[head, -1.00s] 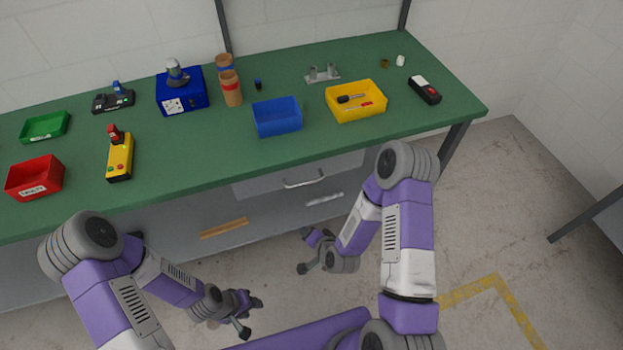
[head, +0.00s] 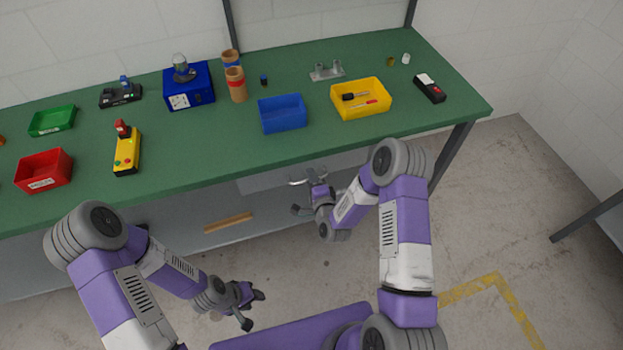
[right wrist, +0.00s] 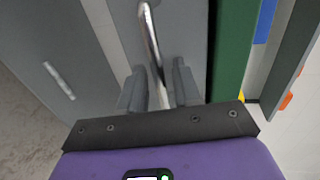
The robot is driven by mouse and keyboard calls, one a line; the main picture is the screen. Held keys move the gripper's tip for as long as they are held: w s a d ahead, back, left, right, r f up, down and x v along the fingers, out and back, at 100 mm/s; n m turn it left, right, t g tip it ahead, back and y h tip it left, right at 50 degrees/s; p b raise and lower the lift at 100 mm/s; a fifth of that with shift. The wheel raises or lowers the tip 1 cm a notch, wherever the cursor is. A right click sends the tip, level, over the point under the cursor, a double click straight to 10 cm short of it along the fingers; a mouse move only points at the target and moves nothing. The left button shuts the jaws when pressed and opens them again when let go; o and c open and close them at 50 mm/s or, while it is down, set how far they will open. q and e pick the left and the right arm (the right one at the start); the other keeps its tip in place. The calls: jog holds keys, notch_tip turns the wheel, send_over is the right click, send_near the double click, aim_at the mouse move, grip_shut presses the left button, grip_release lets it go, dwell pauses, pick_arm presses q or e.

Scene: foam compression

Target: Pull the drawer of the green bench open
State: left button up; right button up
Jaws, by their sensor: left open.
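The green bench (head: 205,152) stands across the head view. Its grey upper drawer (head: 258,185) is under the front edge, right of the middle, with a chrome bar handle (head: 299,182). I see no clear opening at its top. My right gripper (head: 304,193) is at this handle, which it partly hides. In the right wrist view the handle (right wrist: 150,35) runs between the two fingers of the open gripper (right wrist: 159,88), with a gap beside it. My left gripper (head: 253,310) is open and empty, low in front of the bench and away from it.
A lower drawer handle (right wrist: 60,80) shows at the left of the right wrist view. A blue bin (head: 282,113), a yellow bin (head: 361,98) and a red bin (head: 43,171) stand on the bench top.

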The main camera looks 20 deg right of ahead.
jog(key=shift+w, duration=0.2)
jog(key=shift+c, duration=0.3)
grip_shut()
jog(key=shift+f, duration=0.1)
